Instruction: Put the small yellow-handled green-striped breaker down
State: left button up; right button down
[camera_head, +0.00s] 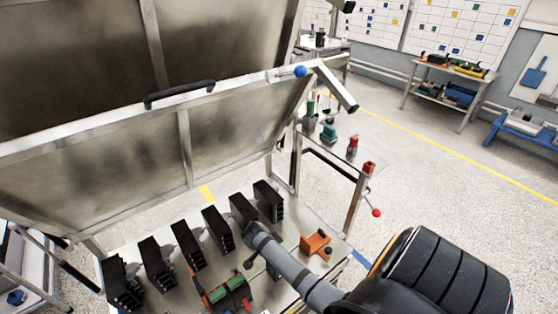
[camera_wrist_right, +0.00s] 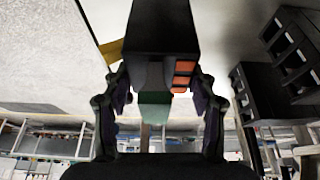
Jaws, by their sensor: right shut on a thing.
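In the right wrist view my right gripper (camera_wrist_right: 162,103) has a finger on each side of a black block (camera_wrist_right: 160,28) with orange parts and a green face (camera_wrist_right: 154,108), and is shut on it. This appears to be the green-striped breaker; I cannot make out its yellow handle. In the head view my right arm comes in from the lower right, and its gripper cannot be made out clearly. A dark unit with green tops and orange parts (camera_head: 230,291) is at the bottom of the bench. My left gripper is not in view.
Several black slotted blocks (camera_head: 216,227) stand in a row on the metal bench. An orange block (camera_head: 316,244) sits near the bench's right end. A large raised metal panel with a black handle (camera_head: 180,95) leans over the back. A red ball knob (camera_head: 376,213) sticks out at the right.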

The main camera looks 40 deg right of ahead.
jog(key=shift+w+f, duration=0.1)
jog(key=shift+f, duration=0.1)
jog(key=shift+c, duration=2)
grip_release()
jog(key=v, duration=1.2)
jog(key=shift+d, duration=0.1)
